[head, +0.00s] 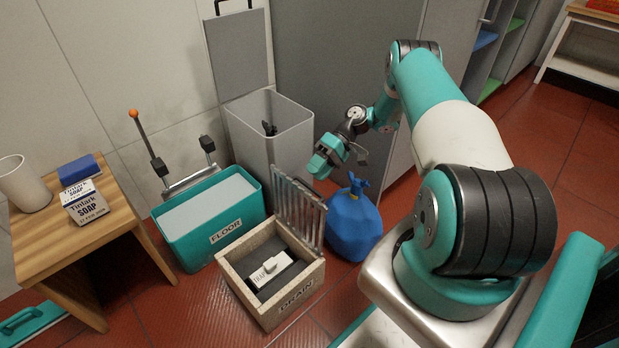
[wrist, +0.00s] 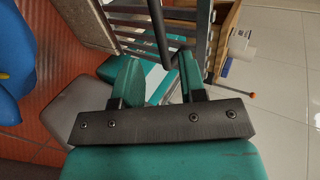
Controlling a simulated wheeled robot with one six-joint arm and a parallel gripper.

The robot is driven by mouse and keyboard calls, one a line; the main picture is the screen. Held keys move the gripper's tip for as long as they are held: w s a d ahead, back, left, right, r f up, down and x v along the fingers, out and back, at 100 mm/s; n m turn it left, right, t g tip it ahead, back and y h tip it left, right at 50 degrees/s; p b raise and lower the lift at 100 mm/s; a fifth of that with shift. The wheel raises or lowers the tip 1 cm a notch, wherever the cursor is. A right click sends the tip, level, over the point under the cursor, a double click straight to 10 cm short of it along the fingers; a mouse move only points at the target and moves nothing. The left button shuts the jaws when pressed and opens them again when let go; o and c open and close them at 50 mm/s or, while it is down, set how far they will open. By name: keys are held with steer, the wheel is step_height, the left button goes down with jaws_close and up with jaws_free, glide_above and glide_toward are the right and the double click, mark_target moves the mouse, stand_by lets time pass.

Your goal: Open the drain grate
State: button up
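The stone drain box (head: 296,311), marked DRAIN, sits on the red tile floor. Its metal drain grate (head: 299,212) stands up, near upright, along the box's back right side, so the box is uncovered. A pale block (head: 271,268) with lettering lies inside. My gripper (head: 326,158) is above and just right of the grate's top edge. In the wrist view my gripper (wrist: 160,72) has its two teal fingers apart. A dark bent bar shows between and beyond the fingertips, with grate bars (wrist: 140,20) behind it. I cannot tell whether a finger touches them.
A blue bag (head: 353,222) stands right of the box, below my gripper. A teal bucket (head: 205,228) marked FLOOR is to the left, and a grey bin (head: 270,135) is behind. A wooden stool (head: 88,225) holds soap, a sponge and a cup. Free floor lies in front.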

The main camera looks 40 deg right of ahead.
steer(key=shift+v, duration=1.3)
steer(key=w+a+r+n+g+h+p, duration=0.1)
steer(key=w+a+r, duration=0.1)
steer(key=a+r, duration=0.4)
steer(key=w+a+r+n+h, duration=0.1)
steer(key=w+a+r, duration=0.25)
steer(key=r, duration=0.45)
steer(key=s+a+r+n+h, duration=0.15)
steer(key=s+a+r, duration=0.35)
steer(key=a+r, duration=0.65)
steer(key=s+a+r+n+h+p, duration=0.1)
steer(key=s+a+r+h+p, duration=0.15)
steer(key=s+a+r, duration=0.55)
steer(key=s+a+n+t+h, duration=0.1)
steer(key=s+a+n+h, duration=0.15)
steer(key=s, duration=1.25)
step_height(320, 180, up, 38)
steer(key=p, duration=3.8)
steer(key=shift+r+y, duration=0.2)
steer(key=shift+y, duration=0.25)
